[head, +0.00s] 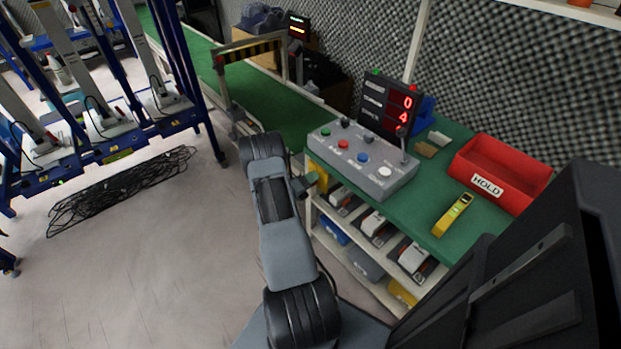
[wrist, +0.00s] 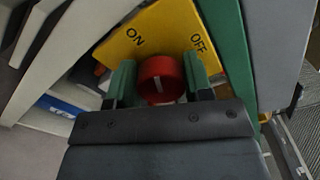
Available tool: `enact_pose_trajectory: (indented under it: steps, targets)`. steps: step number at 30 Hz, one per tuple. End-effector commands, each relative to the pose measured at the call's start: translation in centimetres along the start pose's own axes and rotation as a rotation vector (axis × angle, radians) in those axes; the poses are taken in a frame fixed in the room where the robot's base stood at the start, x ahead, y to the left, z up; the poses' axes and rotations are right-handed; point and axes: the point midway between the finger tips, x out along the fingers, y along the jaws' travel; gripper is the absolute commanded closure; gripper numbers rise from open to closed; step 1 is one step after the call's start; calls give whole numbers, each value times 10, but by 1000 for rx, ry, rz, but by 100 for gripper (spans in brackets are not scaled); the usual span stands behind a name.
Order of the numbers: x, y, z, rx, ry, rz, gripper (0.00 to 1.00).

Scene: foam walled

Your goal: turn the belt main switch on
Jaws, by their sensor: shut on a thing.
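The belt main switch is a red round knob (wrist: 162,80) on a yellow plate (wrist: 150,36) marked ON and OFF, seen in the wrist view. A pale line shows on the knob's face, but its lower part is hidden by my gripper, so I cannot tell which mark it points to. My gripper (wrist: 160,84) has its two green fingers on either side of the knob and is shut on it. In the head view a bit of the yellow plate (head: 317,175) shows at the bench end, beside my gripper (head: 308,180); the knob is hidden there.
A grey control box (head: 362,160) with buttons and a display (head: 388,105) reading 0 and 4 stand on the green bench. A red HOLD bin (head: 500,170) and a yellow handheld device (head: 453,214) lie to the right. Shelves below hold bins.

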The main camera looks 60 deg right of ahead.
Motion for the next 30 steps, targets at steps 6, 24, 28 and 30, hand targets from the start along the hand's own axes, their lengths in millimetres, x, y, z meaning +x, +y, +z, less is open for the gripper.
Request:
enact_pose_trajectory:
  steps: [6,24,28,30]
  targets:
    - [0,0,-1,-183,1,1,77]
    - [0,2,-2,-437,1,1,77]
    - [0,2,-2,-448,1,1,77]
    - [0,2,-2,-450,1,1,77]
